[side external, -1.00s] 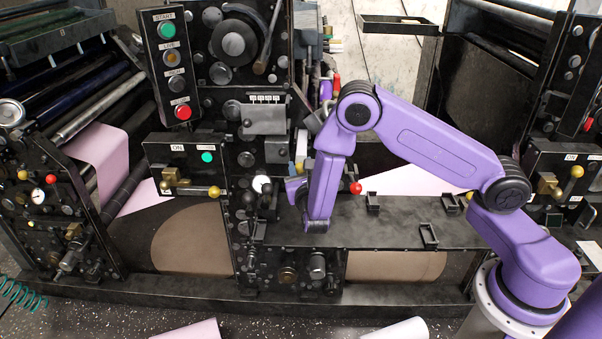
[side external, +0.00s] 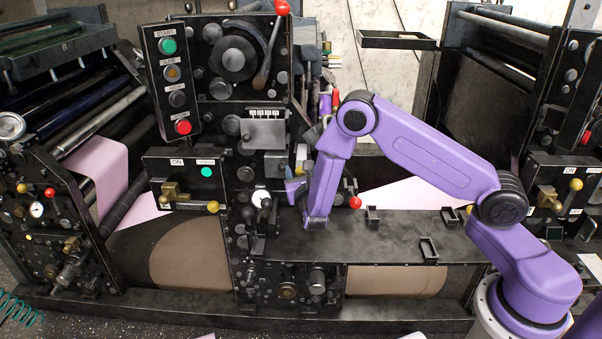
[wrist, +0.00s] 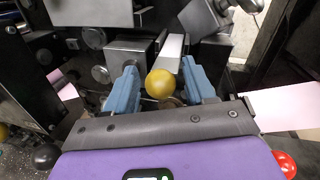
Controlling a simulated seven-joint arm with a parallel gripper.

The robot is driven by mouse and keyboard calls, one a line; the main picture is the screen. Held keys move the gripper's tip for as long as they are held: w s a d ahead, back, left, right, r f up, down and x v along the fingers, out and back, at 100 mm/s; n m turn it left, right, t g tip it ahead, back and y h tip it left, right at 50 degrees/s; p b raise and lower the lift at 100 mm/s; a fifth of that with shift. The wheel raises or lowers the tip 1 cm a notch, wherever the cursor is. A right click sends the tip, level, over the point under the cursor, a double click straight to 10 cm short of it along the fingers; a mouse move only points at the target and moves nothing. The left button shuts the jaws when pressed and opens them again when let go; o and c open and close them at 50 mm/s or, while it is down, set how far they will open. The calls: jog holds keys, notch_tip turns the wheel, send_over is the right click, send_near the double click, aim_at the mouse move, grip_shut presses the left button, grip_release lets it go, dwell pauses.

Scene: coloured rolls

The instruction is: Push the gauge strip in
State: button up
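My gripper (wrist: 160,80) has two blue fingers and points at the machine's dark front. In the wrist view a yellow ball knob (wrist: 160,84) sits between the fingers, with a visible gap on each side. A pale metal bar (wrist: 172,50) runs behind the knob; it may be the gauge strip, and I cannot tell whether the knob is fixed to it. In the side external view my gripper (side external: 296,190) is beside the central machine column. The knob is not clearly visible there.
A red ball (side external: 355,202) is close to the right of my wrist. Dark levers, one with a white ball (side external: 261,198), stand at the left. A flat dark shelf (side external: 390,235) lies below the arm. A button panel (side external: 173,75) is at the upper left.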

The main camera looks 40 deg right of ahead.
jog(key=shift+s, duration=0.1)
jog(key=v, duration=1.7)
jog(key=shift+s+a, duration=0.1)
jog(key=s+d+r+m+g, duration=0.6)
jog(key=s+d+m+g, duration=0.1)
jog(key=s+m+g, duration=0.4)
jog(key=s+a+r+m+g+y, duration=0.1)
jog(key=s+m+y, duration=0.3)
jog(key=s, duration=0.4)
jog(key=s+a+r+m+g+y, duration=0.2)
jog(key=s+a+m+y, duration=0.1)
jog(key=s+y, duration=0.3)
jog(key=s+m, duration=0.1)
jog(key=s, duration=0.1)
jog(key=shift+s+a+r+g, duration=0.2)
jog(key=shift+s+a+g, duration=0.1)
jog(key=shift+g, duration=0.1)
